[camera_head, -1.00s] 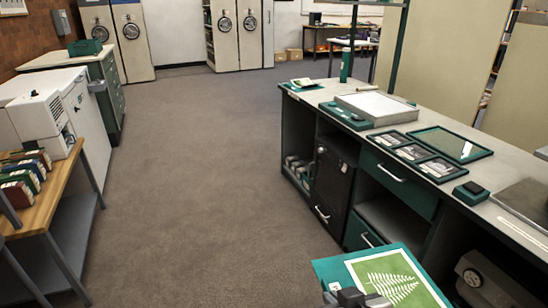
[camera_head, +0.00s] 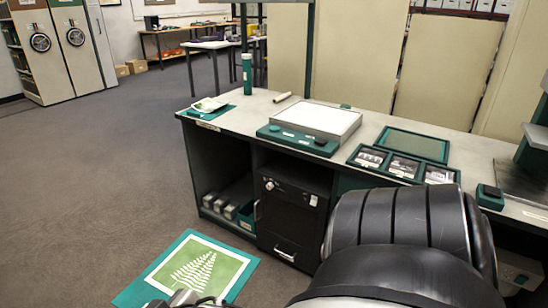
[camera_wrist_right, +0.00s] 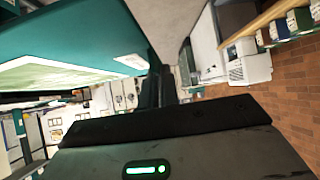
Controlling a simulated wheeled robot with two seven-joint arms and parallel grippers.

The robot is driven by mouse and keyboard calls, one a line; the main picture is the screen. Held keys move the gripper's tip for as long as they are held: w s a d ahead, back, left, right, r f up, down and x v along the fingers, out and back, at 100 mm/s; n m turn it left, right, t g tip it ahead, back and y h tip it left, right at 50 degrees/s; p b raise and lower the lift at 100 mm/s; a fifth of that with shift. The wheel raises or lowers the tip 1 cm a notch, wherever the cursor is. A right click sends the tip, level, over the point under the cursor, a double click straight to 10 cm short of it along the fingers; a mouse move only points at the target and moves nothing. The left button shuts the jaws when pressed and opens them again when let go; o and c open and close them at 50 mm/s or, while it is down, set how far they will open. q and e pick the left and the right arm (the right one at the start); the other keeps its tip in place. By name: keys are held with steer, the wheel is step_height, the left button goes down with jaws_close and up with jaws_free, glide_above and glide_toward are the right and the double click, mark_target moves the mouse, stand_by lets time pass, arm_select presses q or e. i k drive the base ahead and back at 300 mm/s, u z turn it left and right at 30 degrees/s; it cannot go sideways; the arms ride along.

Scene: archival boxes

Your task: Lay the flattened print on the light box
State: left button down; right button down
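The fern print (camera_head: 200,266), green with a pale border on a teal backing, is held flat at the bottom of the head view, in front of the counter. My right gripper (camera_head: 190,299) is at its near edge and appears shut on it; the fingertips are mostly hidden. In the right wrist view the print's teal backing (camera_wrist_right: 100,35) fills the upper left. The light box (camera_head: 318,119), a white-topped panel with a teal control strip in front, lies on the counter beyond the print. Its top is bare. My left gripper is not in view.
The counter (camera_head: 235,121) holds a paper on a teal mat (camera_head: 207,108) and a green cylinder (camera_head: 247,74) left of the light box. Framed cards (camera_head: 403,165) and a dark-green tray (camera_head: 413,144) lie right of it. The floor at left is clear.

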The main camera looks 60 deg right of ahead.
mark_target(317, 115)
steer(key=z, duration=0.8)
steer(key=i, duration=1.1)
steer(key=z, duration=1.25)
